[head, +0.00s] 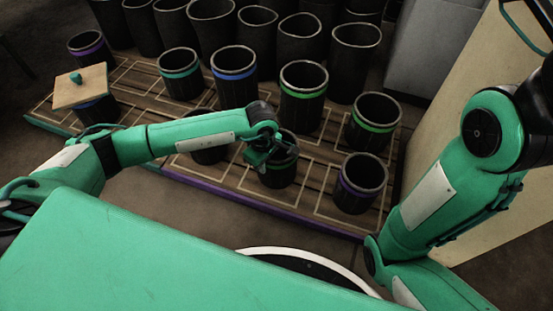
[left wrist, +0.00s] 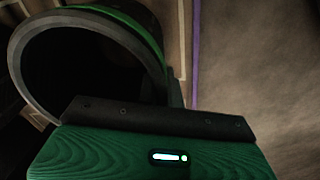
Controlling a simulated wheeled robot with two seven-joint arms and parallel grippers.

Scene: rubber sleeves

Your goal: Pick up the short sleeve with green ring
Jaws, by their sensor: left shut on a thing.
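A short black sleeve with a green ring (head: 282,174) stands upright on the wooden pallet (head: 232,186), near its front edge. My left gripper (head: 262,156) is at the left of its rim and shut on its wall. In the left wrist view the sleeve's round mouth and green band (left wrist: 153,33) fill the upper left, close against the gripper body. Another green-ringed sleeve (head: 372,124) stands to the right, and a taller one (head: 303,98) stands behind. My right arm is at the right; its gripper is out of view.
A purple-ringed sleeve (head: 358,184) stands close on the right. A dark sleeve (head: 208,150) is partly hidden behind my left forearm. Blue-ringed (head: 234,80) and teal-ringed (head: 181,75) sleeves stand behind it. A wooden lid (head: 80,90) covers a sleeve at the left. Tall plain sleeves crowd the back.

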